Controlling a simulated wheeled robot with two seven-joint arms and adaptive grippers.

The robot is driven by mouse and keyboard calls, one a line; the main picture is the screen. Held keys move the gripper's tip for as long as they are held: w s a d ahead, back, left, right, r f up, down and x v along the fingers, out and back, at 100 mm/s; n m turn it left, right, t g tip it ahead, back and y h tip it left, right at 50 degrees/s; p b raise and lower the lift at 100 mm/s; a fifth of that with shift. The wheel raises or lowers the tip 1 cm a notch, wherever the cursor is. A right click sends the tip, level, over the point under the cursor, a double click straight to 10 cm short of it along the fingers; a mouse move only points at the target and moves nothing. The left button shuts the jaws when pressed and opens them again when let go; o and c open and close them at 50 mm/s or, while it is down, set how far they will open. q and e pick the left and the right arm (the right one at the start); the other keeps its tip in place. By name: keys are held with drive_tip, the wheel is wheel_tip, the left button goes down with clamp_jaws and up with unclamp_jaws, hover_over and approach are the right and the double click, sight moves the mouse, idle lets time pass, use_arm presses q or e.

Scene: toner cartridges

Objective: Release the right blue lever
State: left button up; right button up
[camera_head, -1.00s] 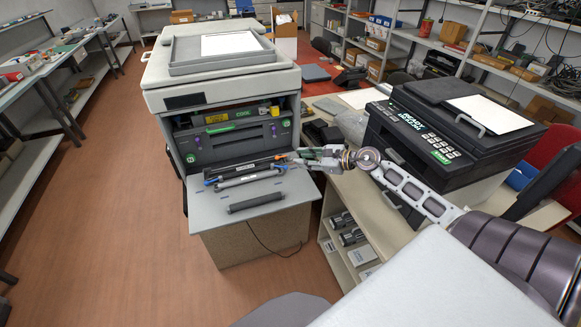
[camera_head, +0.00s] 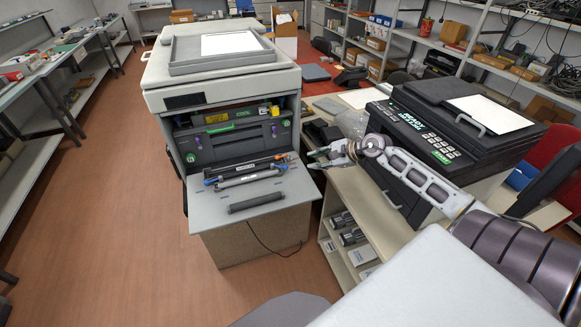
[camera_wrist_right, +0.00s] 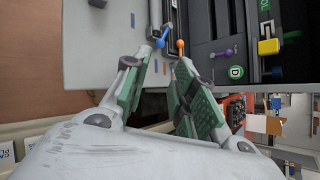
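The right blue lever (camera_head: 282,167) is at the right end of a grey bar on the printer's front flap. It also shows as a blue-tipped lever in the right wrist view (camera_wrist_right: 160,42), beside an orange-tipped lever (camera_wrist_right: 180,46). A second blue lever (camera_head: 210,181) is at the left end of the bar. My right gripper (camera_head: 311,160) is just right of the flap, apart from the levers. In the wrist view its green-padded fingers (camera_wrist_right: 166,57) are open and empty, pointing toward the blue and orange tips. My left gripper is not in view.
The large printer (camera_head: 222,80) stands open behind its flap (camera_head: 205,215), where a loose dark roller (camera_head: 256,202) lies. A yellow lever (camera_wrist_right: 268,46) is inside. A black printer (camera_head: 450,130) stands on the shelf cabinet (camera_head: 338,184) under my right arm.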

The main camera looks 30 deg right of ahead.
sight(287, 167)
drive_tip(key=shift+p+x, duration=0.9)
drive_tip(key=shift+x, duration=5.9)
drive_tip(key=shift+s, duration=0.1)
clamp_jaws()
